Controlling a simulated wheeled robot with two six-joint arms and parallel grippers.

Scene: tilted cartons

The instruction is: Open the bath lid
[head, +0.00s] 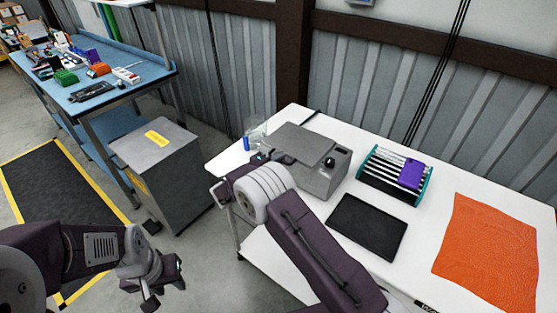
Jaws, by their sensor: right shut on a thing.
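The bath (322,182) is a grey metal box on the white table, with a black knob on its front right. Its flat grey lid (303,142) lies level on top and looks closed. My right gripper (262,157) is at the lid's left edge, shut on the lid there; its fingertips and the gripped part are small and partly hidden by my wrist. My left gripper (168,284) is low at the left, away from the table, over the floor. It holds nothing I can see, and its finger gap is unclear.
On the white table (408,277) are a black tray (367,227), a teal rack with a purple item (411,175), an orange cloth (487,252) and a clear beaker with a blue item (247,143). A grey cabinet (165,165) and a blue bench (140,88) stand left.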

